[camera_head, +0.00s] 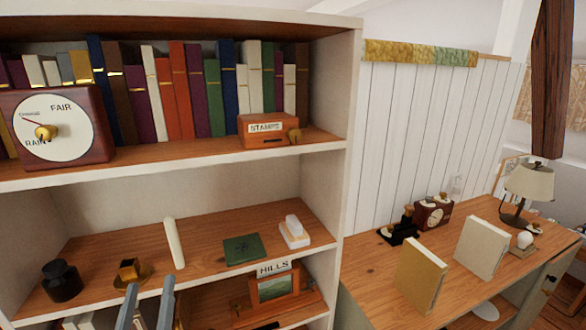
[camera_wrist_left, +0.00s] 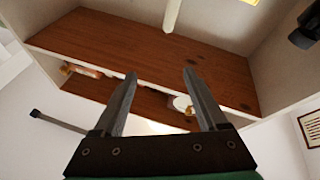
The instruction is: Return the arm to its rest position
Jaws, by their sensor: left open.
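My left gripper (camera_head: 150,283) shows at the bottom of the head view, its two grey fingers apart with nothing between them. It is in front of the bookcase, near the middle shelf's front edge, below a white candle (camera_head: 174,243). In the left wrist view the open fingers (camera_wrist_left: 159,74) point toward the wooden shelf (camera_wrist_left: 150,47), with empty space between them. My right gripper is in neither view.
The middle shelf holds a dark ink bottle (camera_head: 62,281), a brass piece (camera_head: 129,270), a green booklet (camera_head: 243,249) and a white dish (camera_head: 294,232). A framed "HILLS" picture (camera_head: 273,285) stands below. A desk (camera_head: 375,270) with a lamp (camera_head: 529,185) is at right.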

